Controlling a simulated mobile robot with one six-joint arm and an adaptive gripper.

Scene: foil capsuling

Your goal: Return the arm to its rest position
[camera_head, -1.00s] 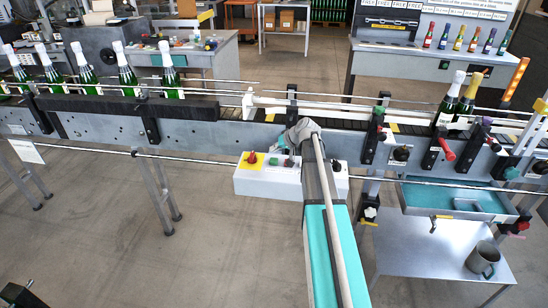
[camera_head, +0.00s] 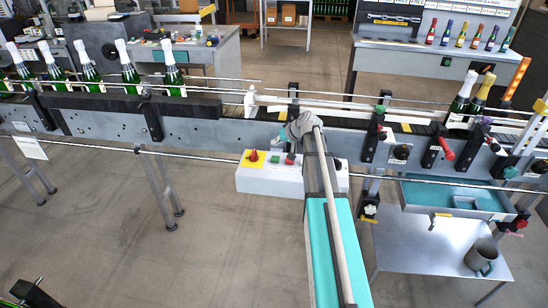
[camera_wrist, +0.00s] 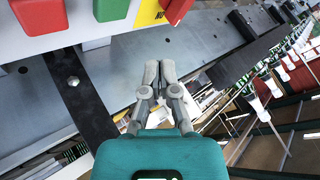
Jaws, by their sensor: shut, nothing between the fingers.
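My arm reaches forward from the bottom of the head view, and its grey wrist end (camera_head: 302,128) is beside the conveyor, above the white control box (camera_head: 268,180). The fingers cannot be made out in the head view. In the wrist view my gripper (camera_wrist: 160,72) has its two grey fingertips together with nothing between them. The box's green button (camera_wrist: 45,14) and red switch (camera_wrist: 176,10) show close by at the top of that view. The fingers appear apart from them.
The conveyor (camera_head: 205,132) runs across the view with guide rails and clamps. Several white-topped bottles (camera_head: 130,68) stand at left, and a gold-topped bottle (camera_head: 480,95) at right. A side table (camera_head: 425,250) holds a mug (camera_head: 481,256). Floor left of my arm is open.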

